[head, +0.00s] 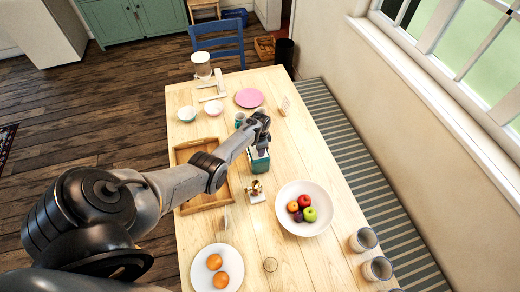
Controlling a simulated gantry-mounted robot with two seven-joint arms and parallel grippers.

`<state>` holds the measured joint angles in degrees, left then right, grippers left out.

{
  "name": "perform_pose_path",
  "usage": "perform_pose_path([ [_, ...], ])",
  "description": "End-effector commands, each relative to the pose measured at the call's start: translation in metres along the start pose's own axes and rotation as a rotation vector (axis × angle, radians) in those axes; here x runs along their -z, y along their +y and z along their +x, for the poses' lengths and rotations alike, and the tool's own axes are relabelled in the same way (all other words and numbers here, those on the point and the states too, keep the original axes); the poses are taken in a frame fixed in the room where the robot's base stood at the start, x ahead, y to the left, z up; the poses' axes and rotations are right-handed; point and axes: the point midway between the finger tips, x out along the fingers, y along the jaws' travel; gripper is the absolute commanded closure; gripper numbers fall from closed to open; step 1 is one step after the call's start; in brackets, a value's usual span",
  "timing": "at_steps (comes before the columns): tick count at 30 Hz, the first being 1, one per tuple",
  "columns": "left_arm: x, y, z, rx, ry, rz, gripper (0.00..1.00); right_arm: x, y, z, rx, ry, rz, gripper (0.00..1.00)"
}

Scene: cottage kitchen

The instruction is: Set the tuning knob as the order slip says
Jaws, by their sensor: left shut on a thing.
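A small teal box (259,163), which looks like the radio, stands on the wooden table near its middle. My left arm reaches over the table from the left. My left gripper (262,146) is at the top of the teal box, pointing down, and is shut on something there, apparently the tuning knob. The knob and its setting are hidden by the gripper. A small upright card (285,105) near the table's right edge may be the order slip; its writing is too small to read. My right gripper is not in view.
A white bowl of fruit (289,221) stands right of and nearer than the teal box. A small brass-coloured object (256,191) sits close in front of it. A wooden tray (187,153) lies to the left under my arm. Glasses (363,240) stand at the right edge.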

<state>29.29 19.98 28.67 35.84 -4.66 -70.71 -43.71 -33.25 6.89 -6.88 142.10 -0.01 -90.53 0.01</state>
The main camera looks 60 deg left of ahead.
Motion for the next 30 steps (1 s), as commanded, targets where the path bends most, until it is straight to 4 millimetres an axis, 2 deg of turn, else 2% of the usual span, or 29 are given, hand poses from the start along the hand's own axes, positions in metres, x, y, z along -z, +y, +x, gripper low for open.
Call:
perform_pose_path([
  [4, 0.000, 0.000, 0.000, 0.001, 0.001, 0.000, 0.99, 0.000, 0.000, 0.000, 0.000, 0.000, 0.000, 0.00],
  [5, 0.000, 0.000, 0.000, 0.001, 0.001, 0.000, 0.65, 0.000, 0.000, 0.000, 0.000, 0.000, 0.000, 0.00],
  [9, 0.000, 0.000, 0.000, 0.000, 0.000, 0.001, 0.44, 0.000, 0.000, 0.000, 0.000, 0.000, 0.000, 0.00],
  [20, 0.000, 0.000, -0.002, 0.000, 0.000, 0.001, 0.42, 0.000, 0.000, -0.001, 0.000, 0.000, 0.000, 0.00],
  [25, 0.000, 0.000, -0.017, 0.001, 0.001, 0.002, 0.42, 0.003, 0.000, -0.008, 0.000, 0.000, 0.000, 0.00],
  [30, 0.000, 0.000, -0.043, 0.002, 0.002, 0.002, 0.42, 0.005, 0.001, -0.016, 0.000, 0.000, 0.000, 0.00],
])
